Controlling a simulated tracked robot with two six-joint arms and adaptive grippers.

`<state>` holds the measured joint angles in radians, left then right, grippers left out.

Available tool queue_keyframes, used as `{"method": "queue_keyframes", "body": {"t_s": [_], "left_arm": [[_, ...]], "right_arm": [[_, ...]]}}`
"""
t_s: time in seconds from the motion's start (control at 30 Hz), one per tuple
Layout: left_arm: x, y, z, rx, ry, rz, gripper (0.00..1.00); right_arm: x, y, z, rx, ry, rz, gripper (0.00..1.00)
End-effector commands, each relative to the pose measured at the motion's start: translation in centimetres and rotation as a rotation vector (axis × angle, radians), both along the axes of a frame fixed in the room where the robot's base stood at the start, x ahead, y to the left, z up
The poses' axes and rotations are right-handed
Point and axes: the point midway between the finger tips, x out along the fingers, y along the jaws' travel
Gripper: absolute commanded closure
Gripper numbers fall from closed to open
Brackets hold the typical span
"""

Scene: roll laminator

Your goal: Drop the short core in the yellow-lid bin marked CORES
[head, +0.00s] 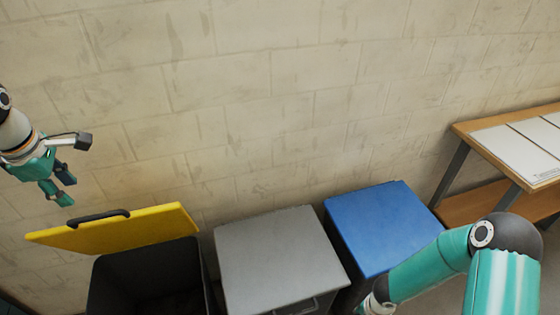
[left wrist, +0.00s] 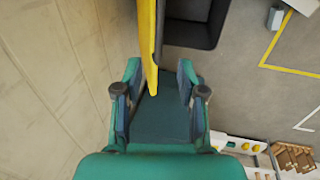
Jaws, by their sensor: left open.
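The bin with the yellow lid (head: 130,229) stands at the lower left in the head view. Its lid is raised, with a black handle on top, and its dark body (head: 105,285) is open. No marking is legible. My left gripper (head: 66,188) is above and left of the lid, open and empty. In the left wrist view the gripper's fingers (left wrist: 158,85) are spread, and the lid's yellow edge (left wrist: 149,45) shows between and beyond them. The dark bin opening (left wrist: 190,20) lies past it. I cannot make out the short core in either view.
A grey-lidded bin (head: 275,255) and a blue-lidded bin (head: 380,228) stand closed to the right. A wooden table (head: 465,130) is at the far right. A block wall (head: 300,100) is behind. In the left wrist view, yellow floor lines (left wrist: 275,45) and a small pale object (left wrist: 275,18) show.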

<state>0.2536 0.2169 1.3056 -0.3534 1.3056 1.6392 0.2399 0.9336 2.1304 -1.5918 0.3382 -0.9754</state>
Motion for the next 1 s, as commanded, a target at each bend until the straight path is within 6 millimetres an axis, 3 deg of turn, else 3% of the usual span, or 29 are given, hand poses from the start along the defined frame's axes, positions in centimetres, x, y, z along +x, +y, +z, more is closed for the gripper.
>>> {"method": "queue_keyframes", "body": {"t_s": [0.17,0.63,0.8,1.0], "left_arm": [[0.7,-0.3,-1.6,0.000,0.002,-0.008,0.60],[2.8,0.0,-9.7,0.000,0.004,-0.016,0.60],[3.2,0.1,-11.1,0.000,0.001,-0.015,0.60],[3.3,0.1,-11.5,0.001,0.000,-0.016,0.60]], "right_arm": [[-0.2,-0.3,-0.1,-0.001,-0.001,-0.009,0.81],[-0.3,-0.6,-0.1,-0.002,-0.001,-0.015,0.81],[-0.4,-0.6,0.0,-0.002,-0.001,-0.015,0.81],[-0.4,-0.6,0.0,-0.002,-0.001,-0.016,0.81]]}}
